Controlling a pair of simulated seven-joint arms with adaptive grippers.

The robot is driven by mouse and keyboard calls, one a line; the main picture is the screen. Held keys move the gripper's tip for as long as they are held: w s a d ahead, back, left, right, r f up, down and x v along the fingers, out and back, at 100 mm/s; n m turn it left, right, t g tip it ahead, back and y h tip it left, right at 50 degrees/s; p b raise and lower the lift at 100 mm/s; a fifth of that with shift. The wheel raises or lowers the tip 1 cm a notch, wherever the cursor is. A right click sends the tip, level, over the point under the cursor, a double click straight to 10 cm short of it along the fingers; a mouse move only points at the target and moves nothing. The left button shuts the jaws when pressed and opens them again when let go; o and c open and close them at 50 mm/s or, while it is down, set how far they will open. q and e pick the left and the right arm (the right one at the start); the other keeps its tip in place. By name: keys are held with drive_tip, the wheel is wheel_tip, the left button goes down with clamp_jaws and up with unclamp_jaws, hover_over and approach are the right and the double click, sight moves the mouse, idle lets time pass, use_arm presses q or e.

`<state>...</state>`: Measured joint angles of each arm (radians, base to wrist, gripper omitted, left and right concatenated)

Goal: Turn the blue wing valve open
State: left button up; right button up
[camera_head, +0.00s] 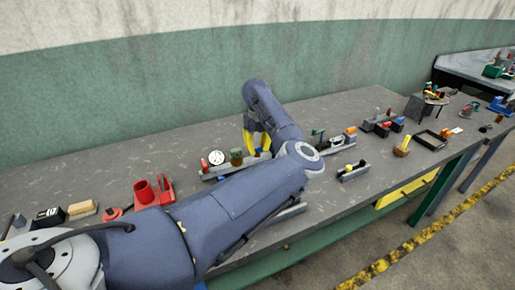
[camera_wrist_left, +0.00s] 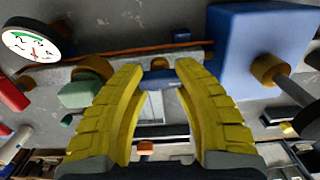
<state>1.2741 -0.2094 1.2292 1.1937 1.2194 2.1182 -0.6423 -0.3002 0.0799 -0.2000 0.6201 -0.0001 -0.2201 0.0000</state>
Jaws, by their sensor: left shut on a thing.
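The blue wing valve (camera_wrist_left: 158,79) shows as a small blue piece between my fingers in the left wrist view, with a brown, brass-like part just above it. In the head view only a bit of blue shows low between the fingers. My left gripper (camera_wrist_left: 160,66) has curved yellow fingers, which are closed on the valve with the tips on either side of it. In the head view my left gripper (camera_head: 257,146) reaches down to the grey fixture on the bench. My arm and fingers hide much of the valve, so its turn angle cannot be told. My right gripper is not in view.
A white dial gauge (camera_head: 216,157) and a green valve (camera_head: 236,157) stand left of the gripper. A large blue block (camera_wrist_left: 245,45) is close on the right in the wrist view. A red fixture (camera_head: 153,191) stands further left. The bench behind is clear.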

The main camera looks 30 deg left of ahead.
sight(257, 147)
use_arm(q)
drive_tip(key=o, duration=1.2)
drive_tip(key=shift+r, duration=0.1)
drive_tip(key=shift+o, duration=1.4)
wheel_tip(257, 147, up, 11)
drive_tip(key=shift+r, duration=0.45)
